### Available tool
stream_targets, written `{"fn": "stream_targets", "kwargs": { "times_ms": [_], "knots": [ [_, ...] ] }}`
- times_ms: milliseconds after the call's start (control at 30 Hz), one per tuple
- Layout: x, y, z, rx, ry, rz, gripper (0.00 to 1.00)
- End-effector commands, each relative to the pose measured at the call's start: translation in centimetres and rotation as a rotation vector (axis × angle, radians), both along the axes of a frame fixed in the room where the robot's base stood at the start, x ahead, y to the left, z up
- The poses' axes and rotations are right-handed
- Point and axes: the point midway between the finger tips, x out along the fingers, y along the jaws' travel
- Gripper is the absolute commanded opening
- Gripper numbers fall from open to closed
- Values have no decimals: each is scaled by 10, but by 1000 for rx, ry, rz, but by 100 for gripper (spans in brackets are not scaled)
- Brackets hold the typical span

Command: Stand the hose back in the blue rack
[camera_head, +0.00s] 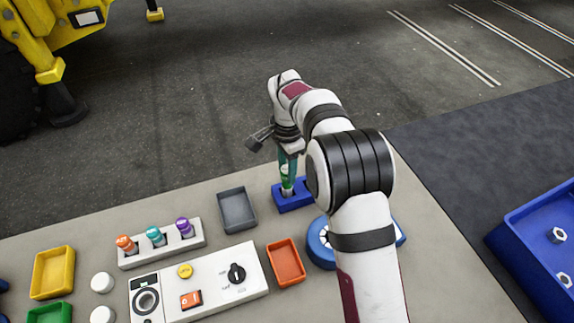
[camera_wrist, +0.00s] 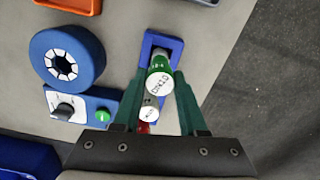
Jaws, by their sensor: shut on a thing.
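The hose (camera_head: 287,182) is a slim upright piece with a green and white body.
A grey tray (camera_head: 237,211) and an orange tray (camera_head: 286,263) stand left of the rack. A round blue reel (camera_wrist: 67,57) is close by. A white holder (camera_head: 160,246) with three coloured fittings and a control panel (camera_head: 199,285) stand further left. A blue bin (camera_head: 540,230) is at right.

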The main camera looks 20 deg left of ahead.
Motion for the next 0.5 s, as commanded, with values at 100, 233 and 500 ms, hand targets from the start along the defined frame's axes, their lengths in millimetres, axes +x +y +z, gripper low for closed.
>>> {"fn": "stream_targets", "kwargs": {
  "times_ms": [100, 233, 500],
  "knots": [
    [0, 0, -3, 0, 0, 0, 0],
    [0, 0, -7, 0, -1, 1, 0],
    [0, 0, -16, -1, -1, 1, 0]
  ]
}}
